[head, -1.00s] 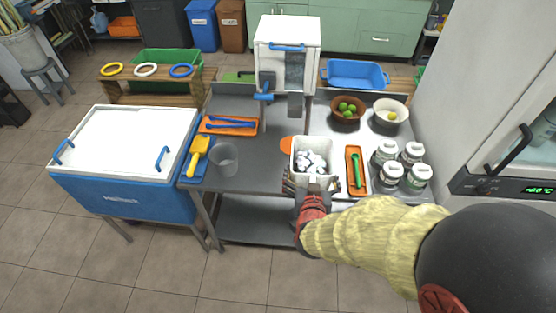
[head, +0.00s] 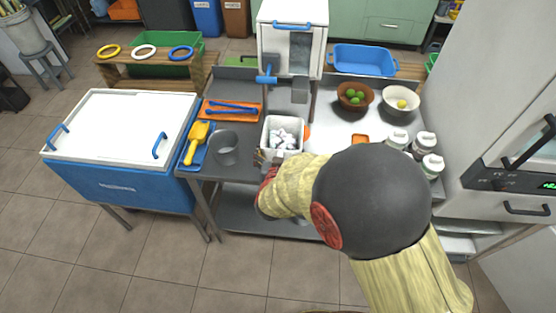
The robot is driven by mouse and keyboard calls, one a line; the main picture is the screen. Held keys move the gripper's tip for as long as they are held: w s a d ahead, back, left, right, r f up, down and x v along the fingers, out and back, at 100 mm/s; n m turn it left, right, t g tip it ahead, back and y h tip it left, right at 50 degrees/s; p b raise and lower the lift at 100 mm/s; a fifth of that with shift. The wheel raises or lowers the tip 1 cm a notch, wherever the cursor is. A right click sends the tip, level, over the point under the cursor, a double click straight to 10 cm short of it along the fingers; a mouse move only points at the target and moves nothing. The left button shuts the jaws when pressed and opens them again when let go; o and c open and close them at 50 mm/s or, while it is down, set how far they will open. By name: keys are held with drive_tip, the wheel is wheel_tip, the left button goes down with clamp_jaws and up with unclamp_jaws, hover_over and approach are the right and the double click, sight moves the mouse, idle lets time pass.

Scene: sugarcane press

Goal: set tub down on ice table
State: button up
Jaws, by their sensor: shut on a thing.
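The white square tub (head: 267,136) holds pale lumps of ice and appears upright in the head view. My gripper (head: 271,158) is shut on its near side; the fingers are partly hidden by my arm.
A clear cup (head: 223,148), a yellow scoop (head: 197,141) and an orange tray with blue tongs (head: 231,110) are left of the tub. An orange disc (head: 307,131) shows at its right. Bowls (head: 401,101) and white jars (head: 424,143) stand on the steel table.

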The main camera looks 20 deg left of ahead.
drive_tip(key=shift+w+a+f, duration=0.2)
drive_tip(key=shift+a+f, duration=0.3)
drive_tip(key=shift+a, duration=0.05)
drive_tip(key=f, duration=0.1)
drive_tip(key=f+b, duration=0.2)
drive_tip(key=shift+a+f, duration=0.25)
drive_tip(key=shift+f, duration=0.15)
drive_tip(key=shift+r, duration=0.15)
drive_tip(key=o, duration=1.5)
drive_tip(key=shift+f, duration=0.25)
drive_tip(key=shift+o, duration=0.2)
